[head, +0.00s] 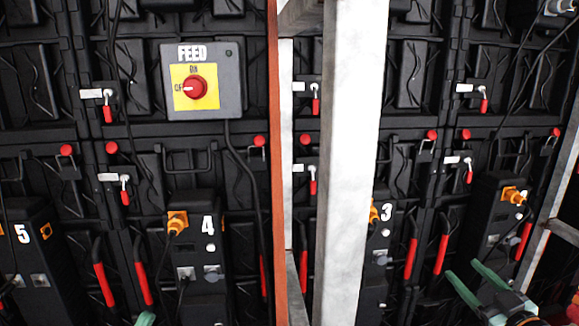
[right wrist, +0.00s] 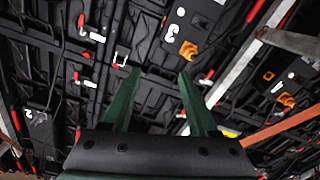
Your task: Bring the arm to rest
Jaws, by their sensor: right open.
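My right gripper (head: 464,269) is low at the right of the head view, in front of the black panel wall. Its two green fingers stand apart with nothing between them. The right wrist view also shows these fingers (right wrist: 159,74) spread and empty, with the wall behind them. A small green tip (head: 145,318) at the bottom edge of the head view seems to be my left gripper; the rest is out of frame. The grey FEED switch box (head: 230,98) is on the wall at upper left. Its red knob (head: 194,88) has its white mark toward OFF.
A pale metal post (head: 346,180) with an orange-red edged upright (head: 277,160) stands before the wall. Black units numbered 5 (head: 24,270), 4 (head: 205,265) and 3 (head: 378,265) carry connectors. Red-handled latches and hanging cables cover the panels. Another metal frame (head: 553,190) stands at far right.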

